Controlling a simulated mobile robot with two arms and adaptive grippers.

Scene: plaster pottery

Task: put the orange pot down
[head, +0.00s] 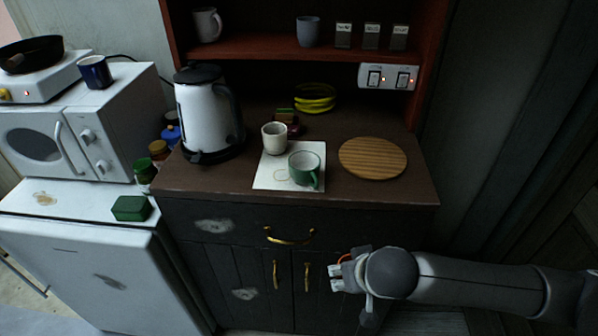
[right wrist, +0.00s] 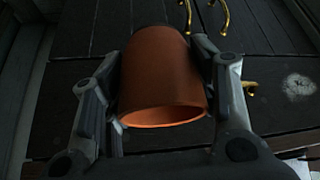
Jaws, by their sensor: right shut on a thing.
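The orange pot (right wrist: 165,75) is between the two fingers of my right gripper (right wrist: 164,60) in the right wrist view, with its open rim towards the camera. The fingers are shut on its sides. In the head view my right gripper (head: 350,272) is in front of the dark cabinet doors, below the countertop. Only a thin orange sliver of the pot (head: 344,258) shows there, the rest being hidden by the gripper. My left gripper is not in view.
The brown countertop (head: 225,180) holds a kettle (head: 207,112), a white cup (head: 274,140) and a green mug (head: 304,170) on a white sheet, and a round wooden board (head: 372,158) with nothing on it. Brass handles (head: 290,238) stick out from the cabinet front.

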